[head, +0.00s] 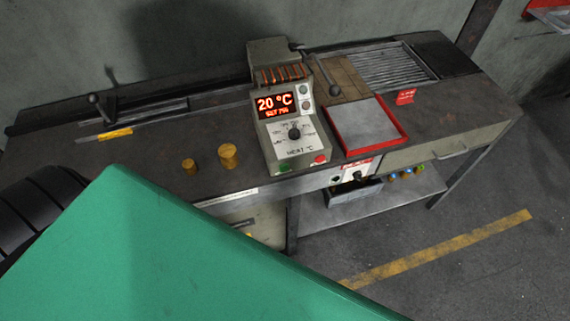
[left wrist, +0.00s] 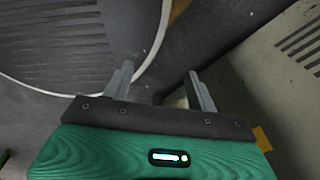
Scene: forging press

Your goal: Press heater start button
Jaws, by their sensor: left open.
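The heater (head: 290,110) stands on the workbench in the middle of the head view. Its red display (head: 275,105) reads 20 °C, with a black dial (head: 294,133) below. A green button (head: 284,168) is at the lower left of its front panel and a red button (head: 319,159) at the lower right. The lettering by the buttons is too small to read. My left gripper (left wrist: 160,88) shows in the left wrist view, open with nothing between its fingers, away from the heater. My right gripper is in neither view.
Two brass cylinders (head: 228,156) stand left of the heater. A red-rimmed tray (head: 365,127) lies right of it, with a lever (head: 330,80) behind. A drawer front (head: 430,150) and lower shelf (head: 375,203) are below. The floor at the right is clear. A green surface covers the lower left.

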